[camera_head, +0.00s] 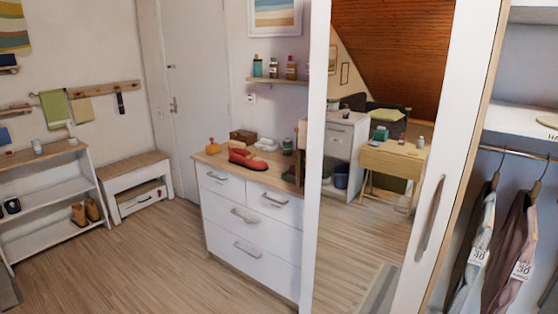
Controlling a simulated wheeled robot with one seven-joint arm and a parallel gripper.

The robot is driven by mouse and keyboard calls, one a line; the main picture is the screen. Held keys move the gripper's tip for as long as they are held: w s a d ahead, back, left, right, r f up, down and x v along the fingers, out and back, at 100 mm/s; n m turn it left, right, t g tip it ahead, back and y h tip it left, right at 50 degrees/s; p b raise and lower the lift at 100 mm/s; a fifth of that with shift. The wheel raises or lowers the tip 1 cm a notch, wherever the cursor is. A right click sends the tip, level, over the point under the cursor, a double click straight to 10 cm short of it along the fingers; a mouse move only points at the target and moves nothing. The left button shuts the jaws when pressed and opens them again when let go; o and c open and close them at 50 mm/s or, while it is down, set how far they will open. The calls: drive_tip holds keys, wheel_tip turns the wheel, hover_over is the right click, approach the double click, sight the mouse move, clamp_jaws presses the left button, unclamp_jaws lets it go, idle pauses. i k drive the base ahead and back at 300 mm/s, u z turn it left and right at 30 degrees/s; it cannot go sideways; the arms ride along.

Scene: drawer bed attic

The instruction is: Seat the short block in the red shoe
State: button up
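A red shoe (248,160) lies on the wooden top of the white dresser (250,222), near its front edge. I cannot make out a short block for certain; small things around the shoe are too small to tell apart. My gripper is not in view.
An orange bottle (212,147), a brown box (243,136) and a white folded item (266,144) share the dresser top. A tall mirror-like panel (385,240) rises at the dresser's right. A white bench (137,186) and shelf (50,190) stand left. Floor in front (130,270) is clear.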

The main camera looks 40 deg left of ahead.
sight(255, 162)
drive_tip(key=u, duration=1.85)
